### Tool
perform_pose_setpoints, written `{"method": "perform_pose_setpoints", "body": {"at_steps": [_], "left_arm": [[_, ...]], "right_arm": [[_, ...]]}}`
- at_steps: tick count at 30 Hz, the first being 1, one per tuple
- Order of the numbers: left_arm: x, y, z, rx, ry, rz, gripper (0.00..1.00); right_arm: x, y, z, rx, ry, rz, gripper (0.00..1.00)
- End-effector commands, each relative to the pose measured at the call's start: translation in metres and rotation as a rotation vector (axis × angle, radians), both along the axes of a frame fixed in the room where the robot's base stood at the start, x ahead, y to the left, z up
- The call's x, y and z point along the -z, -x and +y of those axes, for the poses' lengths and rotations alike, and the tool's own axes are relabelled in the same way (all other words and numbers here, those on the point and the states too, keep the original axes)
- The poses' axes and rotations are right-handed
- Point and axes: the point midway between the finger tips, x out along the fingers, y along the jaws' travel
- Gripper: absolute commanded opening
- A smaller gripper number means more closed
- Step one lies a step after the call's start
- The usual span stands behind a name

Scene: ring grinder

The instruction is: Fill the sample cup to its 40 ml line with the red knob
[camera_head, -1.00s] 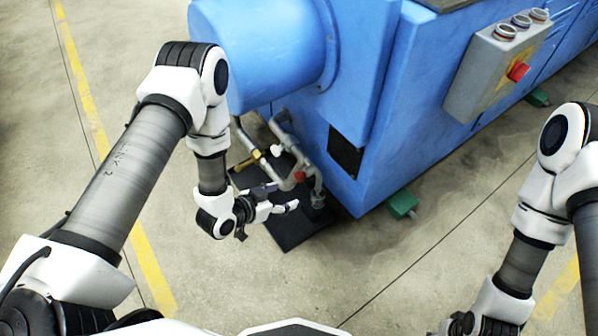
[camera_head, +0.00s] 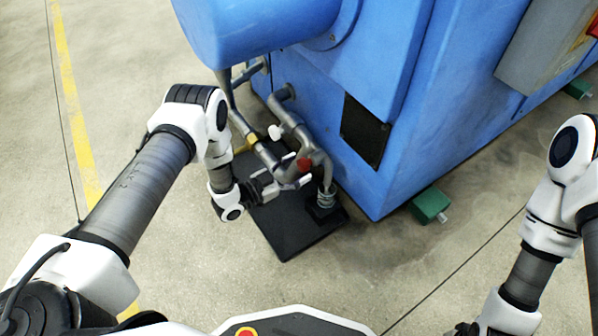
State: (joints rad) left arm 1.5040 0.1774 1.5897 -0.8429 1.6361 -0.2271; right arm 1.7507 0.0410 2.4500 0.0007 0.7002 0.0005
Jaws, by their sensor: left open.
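The red knob (camera_head: 304,164) sits on a grey pipe valve low beside the blue machine. Below the pipe's downward spout, a small greyish cup (camera_head: 326,200), which seems to be the sample cup, stands on a black mat (camera_head: 290,240). Its 40 ml line and fill level are too small to make out. My left gripper (camera_head: 290,183) is open, just below and left of the red knob. I cannot tell whether a finger touches the knob or pipe. My right arm enters at the lower right; its gripper fingers are not visible.
The blue machine (camera_head: 385,90) fills the upper middle. A white knob (camera_head: 276,132) sits on the pipework near the left gripper. A green foot (camera_head: 430,206) juts out at the machine's base. The floor left and in front is clear.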

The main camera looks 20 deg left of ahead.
Motion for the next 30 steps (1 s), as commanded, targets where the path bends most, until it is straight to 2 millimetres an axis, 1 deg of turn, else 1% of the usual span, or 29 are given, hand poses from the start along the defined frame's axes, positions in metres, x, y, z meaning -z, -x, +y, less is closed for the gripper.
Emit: {"method": "perform_pose_setpoints", "body": {"at_steps": [1,3,9,10,11,12,13,14,15,24,30], "left_arm": [[0.0018,-0.0041,-0.0035,0.001,0.0,-0.001,0.68],[0.0002,-0.0074,-0.0052,-0.001,0.001,-0.001,0.68],[-0.001,-0.0078,-0.0056,-0.002,0.001,0.0,0.68],[-0.001,-0.0078,-0.0056,-0.002,0.001,0.0,0.61],[-0.0009,-0.0078,-0.0055,-0.002,0.001,0.0,0.5],[-0.0009,-0.0078,-0.0055,-0.001,0.001,0.0,0.36],[-0.0009,-0.0077,-0.0056,-0.002,0.001,0.0,0.25],[-0.0008,-0.0076,-0.0055,-0.001,0.001,0.0,0.15],[-0.0008,-0.0076,-0.0055,-0.002,0.001,0.0,0.08],[-0.001,-0.0078,-0.0055,-0.002,0.011,0.008,0.08],[-0.0014,-0.0076,-0.0055,-0.001,0.062,0.048,0.08]], "right_arm": [[0.0046,-0.0003,-0.0001,0.001,0.0,-0.001,0.4],[0.0048,-0.0005,-0.0002,0.001,0.0,-0.001,0.4],[0.0036,-0.0007,-0.0002,0.001,0.0,-0.002,0.4],[0.0036,-0.0007,-0.0002,0.001,0.0,-0.002,0.4],[0.0036,-0.0007,-0.0002,0.001,0.0,-0.002,0.4],[0.0036,-0.0007,-0.0002,0.001,0.0,-0.002,0.4],[0.0036,-0.0007,-0.0002,0.001,0.0,-0.002,0.4],[0.0036,-0.0007,-0.0002,0.001,0.0,-0.002,0.4],[0.0036,-0.0006,-0.0002,0.001,0.0,-0.002,0.4],[0.003,-0.0005,-0.0001,0.001,0.0,-0.001,0.4],[0.0004,-0.0004,-0.0001,0.001,0.0,-0.001,0.4]]}}
